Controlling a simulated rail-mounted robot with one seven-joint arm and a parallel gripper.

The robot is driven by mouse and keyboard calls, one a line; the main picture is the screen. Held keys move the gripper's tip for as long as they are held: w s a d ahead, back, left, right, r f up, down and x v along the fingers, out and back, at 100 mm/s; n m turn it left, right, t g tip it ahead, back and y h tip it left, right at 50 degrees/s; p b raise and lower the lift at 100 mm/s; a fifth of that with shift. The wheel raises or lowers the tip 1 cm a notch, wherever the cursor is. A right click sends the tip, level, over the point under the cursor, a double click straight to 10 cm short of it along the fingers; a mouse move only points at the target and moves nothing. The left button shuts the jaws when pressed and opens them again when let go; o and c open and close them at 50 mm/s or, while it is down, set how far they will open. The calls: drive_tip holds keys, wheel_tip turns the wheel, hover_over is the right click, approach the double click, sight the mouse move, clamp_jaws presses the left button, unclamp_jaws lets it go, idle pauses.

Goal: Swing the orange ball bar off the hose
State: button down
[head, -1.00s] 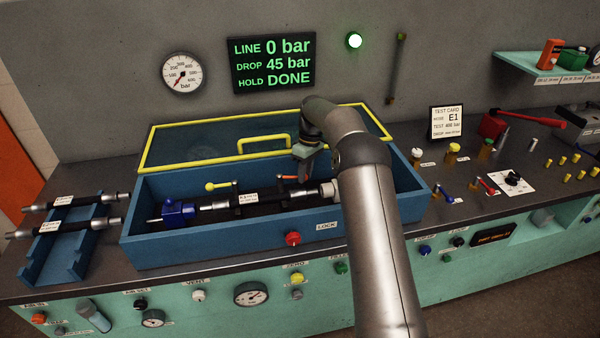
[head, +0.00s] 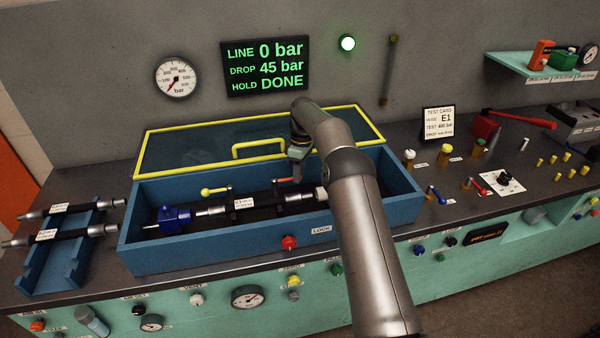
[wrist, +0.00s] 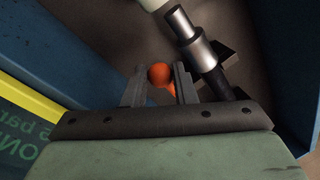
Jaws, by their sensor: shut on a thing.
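The hose (head: 268,201), black with metal ends and a white label, lies along the bottom of the blue box. The orange ball bar (head: 284,180) reaches across above the hose near its right part. In the wrist view its orange ball (wrist: 159,74) sits between my two fingers, with a short orange piece beyond. My gripper (wrist: 160,88) is shut on the ball bar at the ball. In the head view my gripper (head: 297,172) is inside the box, partly hidden by my arm. The hose's metal end (wrist: 201,52) shows right of my fingers.
The blue box (head: 220,248) has walls all round my gripper. Its yellow-framed lid (head: 165,142) stands raised behind. A yellow ball bar (head: 213,191) is to the left, and a blue block (head: 174,217) holds the hose's left end. The screen (head: 266,67) reads 0 bar and DONE.

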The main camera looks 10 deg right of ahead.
drive_tip(key=c, duration=1.2)
unclamp_jaws()
drive_tip(key=shift+r, duration=0.1)
drive_tip(key=r, duration=0.2)
drive_tip(key=w+r, duration=0.1)
drive_tip(key=r, duration=0.4)
drive_tip(key=shift+w+d+r+p, duration=0.15)
drive_tip(key=shift+d+p, duration=0.15)
